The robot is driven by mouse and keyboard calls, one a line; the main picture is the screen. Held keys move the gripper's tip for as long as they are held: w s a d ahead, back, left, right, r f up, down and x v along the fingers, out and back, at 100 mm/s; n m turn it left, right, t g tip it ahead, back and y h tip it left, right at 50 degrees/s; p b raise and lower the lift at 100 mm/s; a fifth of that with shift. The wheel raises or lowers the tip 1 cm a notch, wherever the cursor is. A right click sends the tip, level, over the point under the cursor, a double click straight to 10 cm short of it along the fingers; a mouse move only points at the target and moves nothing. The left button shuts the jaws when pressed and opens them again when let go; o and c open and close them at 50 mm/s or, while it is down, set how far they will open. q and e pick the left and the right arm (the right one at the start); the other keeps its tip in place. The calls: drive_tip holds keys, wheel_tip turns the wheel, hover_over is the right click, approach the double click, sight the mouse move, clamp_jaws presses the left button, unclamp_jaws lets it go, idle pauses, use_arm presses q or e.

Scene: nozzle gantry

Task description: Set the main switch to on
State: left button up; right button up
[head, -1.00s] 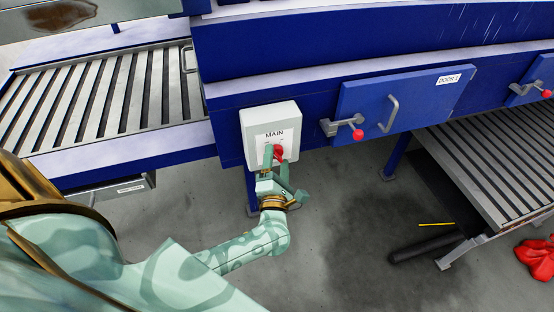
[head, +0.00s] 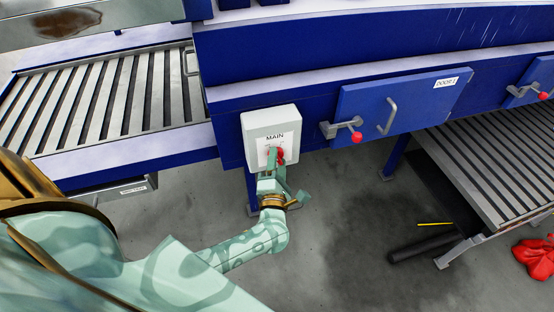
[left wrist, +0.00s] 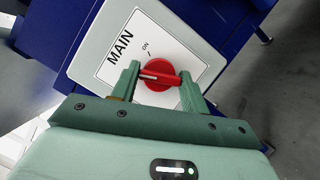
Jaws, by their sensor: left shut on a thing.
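The main switch is a light grey box (head: 270,123) labelled MAIN, on the front of the blue machine. Its red rotary knob (left wrist: 158,76) sits on a white plate with an ON mark up and left of the knob in the left wrist view. A pale line on the knob's bar runs roughly across that picture, not along the ON mark's line. My left gripper (left wrist: 160,84) is shut on the knob, one green finger on each side. In the head view the gripper (head: 274,160) hides part of the knob. My right gripper is not in view.
A blue door labelled DOOR 1 (head: 425,95) has a handle and a red-tipped latch (head: 343,131) right of the switch. Roller conveyors stand at left (head: 95,95) and right (head: 500,165). A red object (head: 535,258) lies on the floor at right.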

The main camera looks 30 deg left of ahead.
use_arm(q)
drive_tip(key=m+g+p, duration=0.1)
drive_tip(key=m+p, duration=0.1)
drive_tip(key=p, duration=0.1)
drive_tip(key=m+h+p, duration=0.1)
drive_tip(key=m+p, duration=0.2)
drive_tip(key=m+g+p, duration=0.1)
drive_tip(key=m+p, duration=0.1)
drive_tip(key=p, duration=0.2)
drive_tip(key=shift+r+g+h, duration=0.3)
drive_tip(key=shift+r+h, duration=0.05)
drive_tip(key=shift+h, duration=0.05)
drive_tip(key=shift+f+m+g+p, duration=0.1)
drive_tip(key=shift+m+g+p, duration=0.3)
drive_tip(key=shift+m+p, duration=0.75)
drive_tip(key=shift+s+f+m+p, duration=0.1)
drive_tip(key=shift+m+p, duration=0.25)
drive_tip(key=o, duration=1)
